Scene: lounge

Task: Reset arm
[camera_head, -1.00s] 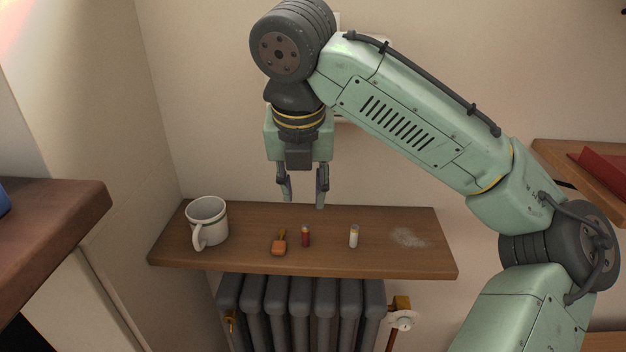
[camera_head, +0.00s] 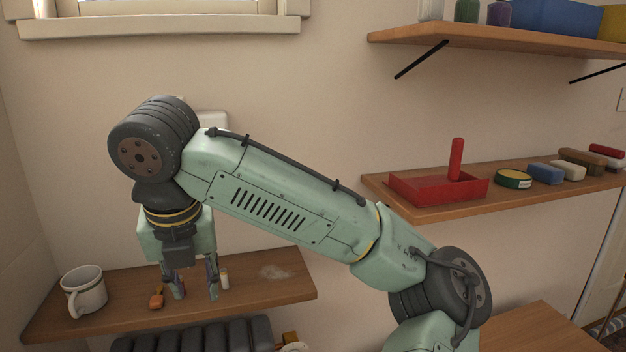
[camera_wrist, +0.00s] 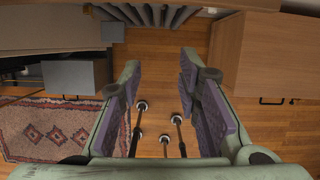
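My gripper (camera_head: 192,288) hangs fingers-down in front of or over the low wooden shelf (camera_head: 125,290), at the lower left of the head view. Its two fingers are apart, with nothing between them. It also shows open in the wrist view (camera_wrist: 160,65), with purple pads and bare floor visible between the fingers. My arm reaches across the head view from the lower right. The fingers overlap the small red item (camera_head: 179,289) in the picture; I cannot tell how far apart they are in depth.
The low shelf holds a white mug (camera_head: 85,291), an orange-headed item (camera_head: 156,301), a small white cylinder (camera_head: 225,279) and a pale powdery patch (camera_head: 274,271). At right, a shelf carries a red tray (camera_head: 420,190). The wrist view shows a rug (camera_wrist: 50,130) and a wooden cabinet (camera_wrist: 255,55).

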